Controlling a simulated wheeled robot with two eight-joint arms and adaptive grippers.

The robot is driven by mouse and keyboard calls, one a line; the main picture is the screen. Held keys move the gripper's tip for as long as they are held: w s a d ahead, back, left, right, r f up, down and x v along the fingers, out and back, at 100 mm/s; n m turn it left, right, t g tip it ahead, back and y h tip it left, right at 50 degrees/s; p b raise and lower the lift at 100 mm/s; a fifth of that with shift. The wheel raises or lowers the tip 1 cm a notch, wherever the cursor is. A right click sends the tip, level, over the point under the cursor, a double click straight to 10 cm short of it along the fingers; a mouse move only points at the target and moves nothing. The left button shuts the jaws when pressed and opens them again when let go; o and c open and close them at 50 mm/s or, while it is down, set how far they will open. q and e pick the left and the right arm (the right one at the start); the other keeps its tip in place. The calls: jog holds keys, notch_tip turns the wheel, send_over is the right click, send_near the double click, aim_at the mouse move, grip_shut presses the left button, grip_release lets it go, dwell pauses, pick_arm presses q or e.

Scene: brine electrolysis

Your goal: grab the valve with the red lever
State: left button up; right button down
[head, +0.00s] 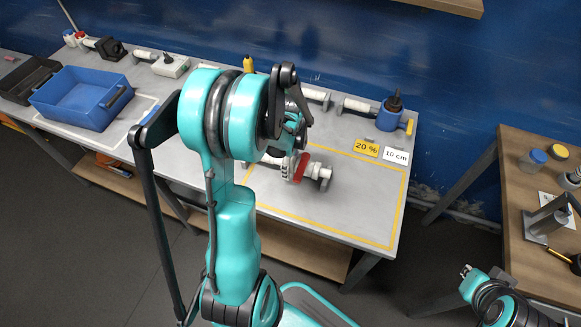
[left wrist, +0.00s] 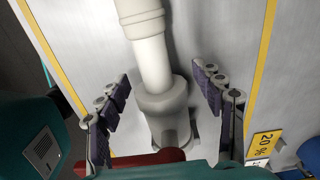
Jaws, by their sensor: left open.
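The valve with the red lever (head: 301,167) lies on the grey table, inside the yellow-outlined area, with white pipe fittings (head: 323,172) on it. My left gripper (head: 293,130) is above and just behind it, partly hidden by my own arm. In the left wrist view my left gripper (left wrist: 160,75) is open, its dark finger pads on either side of the white valve pipe (left wrist: 152,62), with gaps on both sides. The red lever (left wrist: 150,157) is partly covered by the teal gripper body.
A blue bin (head: 82,97) stands at the left of the table. Yellow "20 %" (head: 366,148) and white "10 cm" (head: 396,156) labels lie at the right. The outlined area's right side is clear.

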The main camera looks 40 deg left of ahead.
pick_arm(q)
grip_shut()
dwell(0.3)
